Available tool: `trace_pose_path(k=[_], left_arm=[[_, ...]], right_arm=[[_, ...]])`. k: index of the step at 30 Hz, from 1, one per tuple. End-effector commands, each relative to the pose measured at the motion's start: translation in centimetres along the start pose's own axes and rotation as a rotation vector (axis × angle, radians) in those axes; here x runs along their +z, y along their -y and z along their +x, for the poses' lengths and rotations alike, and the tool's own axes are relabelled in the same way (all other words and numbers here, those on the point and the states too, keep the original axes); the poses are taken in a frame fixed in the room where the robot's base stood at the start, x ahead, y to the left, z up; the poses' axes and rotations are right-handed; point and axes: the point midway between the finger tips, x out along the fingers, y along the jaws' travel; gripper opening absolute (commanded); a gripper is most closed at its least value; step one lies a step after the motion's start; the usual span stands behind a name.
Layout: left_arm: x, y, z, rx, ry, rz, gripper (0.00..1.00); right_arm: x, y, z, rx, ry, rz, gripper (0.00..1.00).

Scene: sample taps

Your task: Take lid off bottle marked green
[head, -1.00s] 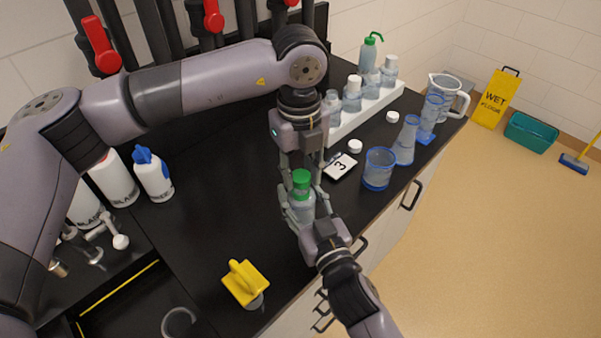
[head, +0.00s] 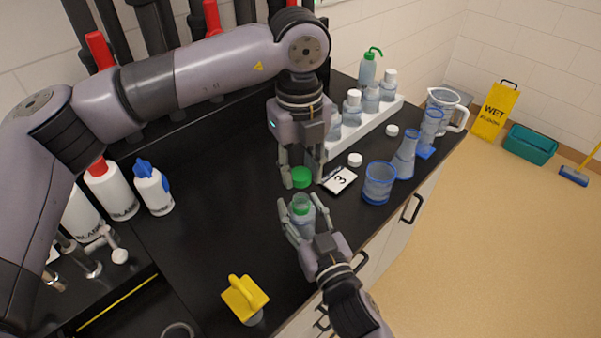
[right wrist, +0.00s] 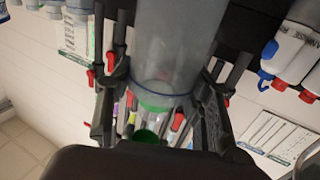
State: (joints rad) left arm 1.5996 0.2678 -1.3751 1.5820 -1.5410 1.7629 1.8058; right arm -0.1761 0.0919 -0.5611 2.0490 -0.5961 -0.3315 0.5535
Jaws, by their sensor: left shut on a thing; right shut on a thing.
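The green lid (head: 301,178) is between the fingers of my left gripper (head: 302,175), which is shut on it. The lid is above the clear bottle (head: 303,215) and apart from its open mouth. My right gripper (head: 297,201) is shut around the bottle body and holds it roughly upright near the counter's front edge. In the right wrist view the bottle (right wrist: 175,45) is large between my two fingers, with a green band near its mouth. The lid (right wrist: 147,137) shows there beyond the mouth.
A card marked 3 (head: 339,179) and loose white lids (head: 355,160) lie right of the lid. A blue beaker (head: 379,183) and flask (head: 405,155) stand further right. A white rack (head: 365,127) holds several bottles. A yellow-handled object (head: 244,297) lies at front left. The middle-left counter is clear.

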Motion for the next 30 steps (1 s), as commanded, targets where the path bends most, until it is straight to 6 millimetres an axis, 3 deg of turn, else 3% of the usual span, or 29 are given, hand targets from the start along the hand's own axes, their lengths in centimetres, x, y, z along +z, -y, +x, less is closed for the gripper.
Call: trace_pose_path(k=[1, 2, 3, 12, 23, 30], left_arm=[[0.0, 0.0, 0.0, 0.000, 0.000, 0.000, 0.00], [0.0, 0.0, 0.0, 0.000, 0.000, 0.000, 0.00], [0.0, 0.0, 0.0, 0.000, 0.000, 0.000, 0.00], [0.0, 0.0, 0.0, 0.000, 0.000, 0.000, 0.00], [0.0, 0.0, 0.0, 0.000, 0.000, 0.000, 0.00], [0.0, 0.0, 0.0, 0.000, 0.000, 0.000, 0.00]], right_arm=[[0.2, 0.0, 0.0, 0.000, 0.004, 0.000, 0.00], [0.2, 0.0, 0.0, 0.000, 0.004, 0.000, 0.48], [0.1, 0.0, 0.0, 0.000, 0.003, 0.000, 0.50], [0.1, 0.0, 0.0, 0.000, 0.001, 0.000, 0.70], [0.0, 0.0, -0.3, 0.000, 0.001, 0.000, 0.70], [0.1, 0.0, -3.7, 0.001, 0.004, 0.002, 0.70]])
